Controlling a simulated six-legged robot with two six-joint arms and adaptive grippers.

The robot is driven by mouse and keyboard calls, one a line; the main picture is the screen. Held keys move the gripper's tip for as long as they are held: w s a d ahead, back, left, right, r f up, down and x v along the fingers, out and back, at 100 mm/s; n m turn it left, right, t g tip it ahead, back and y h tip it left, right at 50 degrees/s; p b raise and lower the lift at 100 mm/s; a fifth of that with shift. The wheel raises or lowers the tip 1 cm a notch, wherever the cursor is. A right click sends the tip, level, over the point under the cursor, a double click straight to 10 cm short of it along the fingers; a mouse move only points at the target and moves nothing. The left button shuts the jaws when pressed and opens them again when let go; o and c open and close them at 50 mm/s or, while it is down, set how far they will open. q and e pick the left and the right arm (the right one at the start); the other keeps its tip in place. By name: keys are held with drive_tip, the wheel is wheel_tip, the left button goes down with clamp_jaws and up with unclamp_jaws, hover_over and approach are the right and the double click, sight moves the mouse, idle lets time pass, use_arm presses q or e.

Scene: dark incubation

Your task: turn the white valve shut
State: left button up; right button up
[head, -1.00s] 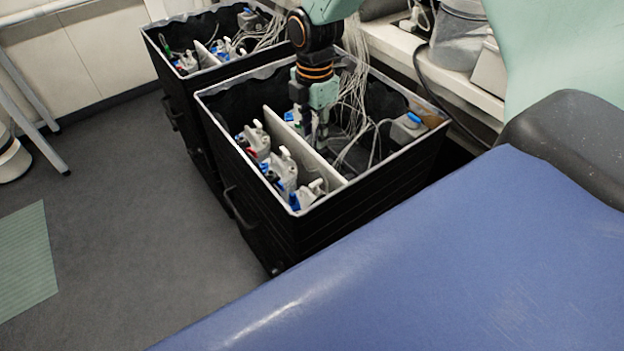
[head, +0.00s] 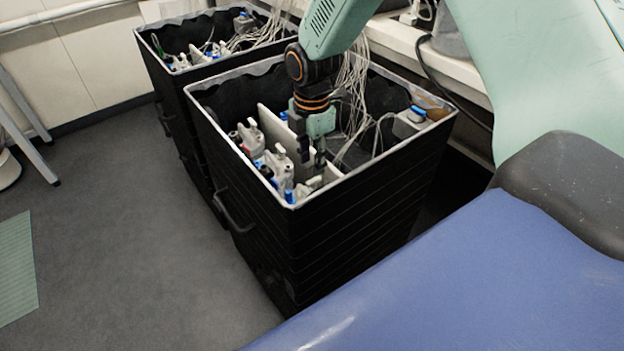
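Several white valves with handles stand in a row in the near black crate (head: 310,255), left of a white divider (head: 290,140). One white valve (head: 250,137) is at the far end, one (head: 279,166) in the middle and one (head: 309,187) at the near end. I cannot tell which is the task's valve. My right gripper (head: 314,168) points down into this crate, beside the divider and just above and behind the near-end valve. Its fingers are small and dark, so their gap and any contact are unclear. My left gripper is not in view.
A second black crate (head: 170,92) with similar fittings stands behind to the left. Loose pale cables (head: 358,95) hang into the near crate behind my gripper. A blue padded surface (head: 480,290) fills the lower right.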

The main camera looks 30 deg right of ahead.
sight(312, 181)
wheel_tip(312, 181, down, 6)
drive_tip(key=shift+w+r+b, duration=0.15)
drive_tip(key=shift+r+b, duration=0.1)
drive_tip(key=shift+b, duration=0.45)
drive_tip(key=shift+f, duration=0.2)
drive_tip(key=shift+c, duration=0.2)
drive_tip(key=shift+f, duration=0.1)
drive_tip(key=shift+c, duration=0.7)
clamp_jaws()
